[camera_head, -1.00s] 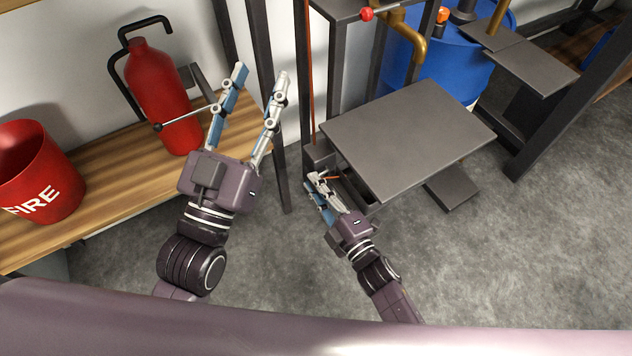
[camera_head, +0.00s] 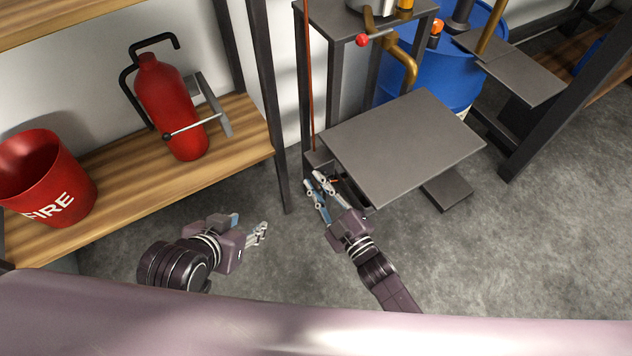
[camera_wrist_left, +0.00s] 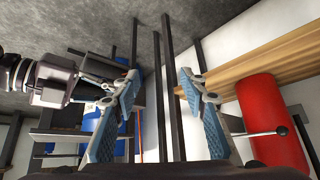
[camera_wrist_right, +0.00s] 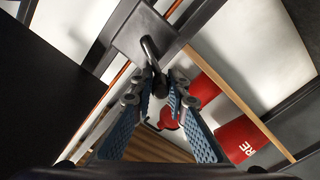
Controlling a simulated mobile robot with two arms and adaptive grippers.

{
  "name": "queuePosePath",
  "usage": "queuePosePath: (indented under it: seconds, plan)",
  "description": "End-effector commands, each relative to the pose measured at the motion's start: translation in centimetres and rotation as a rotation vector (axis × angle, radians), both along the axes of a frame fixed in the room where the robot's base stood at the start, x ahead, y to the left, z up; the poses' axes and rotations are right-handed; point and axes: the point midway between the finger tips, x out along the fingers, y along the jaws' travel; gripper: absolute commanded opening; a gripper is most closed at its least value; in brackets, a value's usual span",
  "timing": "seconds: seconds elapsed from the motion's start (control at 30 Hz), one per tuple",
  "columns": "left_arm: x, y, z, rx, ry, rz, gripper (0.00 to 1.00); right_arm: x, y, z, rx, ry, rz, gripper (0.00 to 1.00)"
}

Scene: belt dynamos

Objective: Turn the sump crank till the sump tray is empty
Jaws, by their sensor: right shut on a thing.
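My right gripper (camera_head: 319,181) is shut on the dark sump crank, low at the left edge of a grey steel plate. In the right wrist view the crank (camera_wrist_right: 150,48) is a short dark bent handle on a grey box, with its end between the fingertips (camera_wrist_right: 157,82). In the head view the crank is mostly hidden by the gripper. My left gripper (camera_head: 262,232) hangs over the floor left of it, open and empty; the left wrist view shows its blue pads (camera_wrist_left: 158,88) wide apart. Under the plate is a dark gap; I cannot tell how much the sump tray there holds.
A wooden shelf (camera_head: 110,195) at left carries a red fire bucket (camera_head: 45,180) and a red extinguisher (camera_head: 170,105). A dark upright post (camera_head: 268,100) stands between shelf and plate (camera_head: 400,145). A blue drum (camera_head: 460,65) stands behind. The grey floor in front is free.

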Motion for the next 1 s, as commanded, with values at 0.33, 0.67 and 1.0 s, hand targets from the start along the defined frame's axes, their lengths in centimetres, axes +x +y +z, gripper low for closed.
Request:
queuePosePath:
  seconds: [0.33,0.67,1.0]
  plan:
    - [-3.9,1.3,-1.8,0.037,0.17,0.014,0.4,0.0,-0.5,-0.3,0.059,0.062,-0.004,0.0]
    - [-4.5,1.4,-2.0,0.041,0.192,0.016,0.4,-0.1,-0.4,-0.3,0.067,0.068,-0.003,0.0]
    - [-4.4,1.4,-2.0,0.041,0.19,0.016,0.4,-0.1,-0.4,-0.2,0.068,0.065,-0.002,0.32]
